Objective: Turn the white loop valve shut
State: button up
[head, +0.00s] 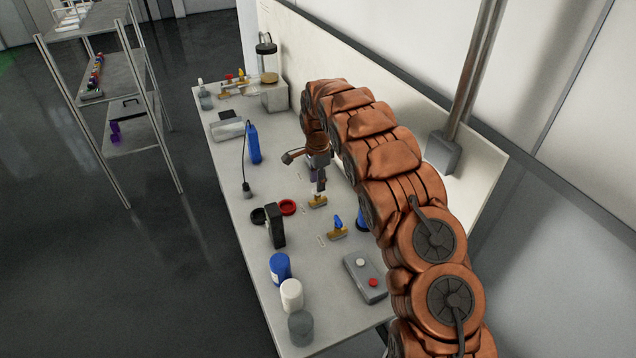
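A small brass valve body (318,202) stands on the bench, with a bit of white handle (315,189) showing just above it. My gripper (318,186) points down directly over this valve, its fingers at the white handle. The fingers cover most of the handle, so its loop shape and turn angle are hidden. I cannot tell whether the fingers touch or grip it.
A brass valve with a blue handle (337,229) stands close in front. A grey box with buttons (366,280), a black device (275,226), a red ring (287,207) and several jars (291,294) are nearby. The bench's left middle (225,180) is clear.

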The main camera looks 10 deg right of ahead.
jog(key=shift+f+p, duration=0.3)
jog(key=shift+f, duration=0.95)
jog(key=shift+c, duration=0.3)
grip_shut()
